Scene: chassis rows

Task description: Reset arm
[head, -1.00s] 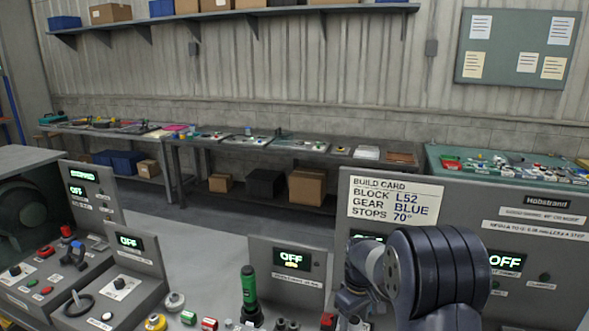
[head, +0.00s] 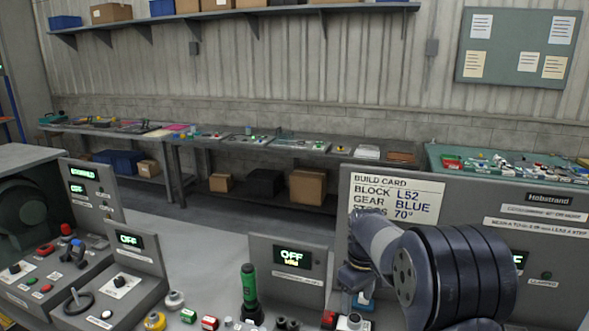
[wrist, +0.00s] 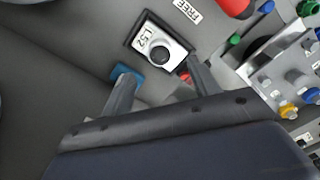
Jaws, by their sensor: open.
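My gripper (wrist: 158,72) is open in the wrist view, its two dark fingers apart with nothing held between them. A light block marked L52 (wrist: 161,52) with a dark round centre sits in a dark frame just beyond the fingertips. A blue patch (wrist: 125,76) shows at the left fingertip; I cannot tell if it is a finger pad or a separate part. In the head view my arm is bent at the right, in front of the grey console (head: 480,192), and the fingers are mostly hidden.
A build card (head: 395,197) reads block L52, gear blue, stops 70°. A green upright tool (head: 249,290) and several small coloured parts stand at the front. A label reading FREE (wrist: 187,11) lies near the block. Consoles with OFF displays (head: 292,257) stand around.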

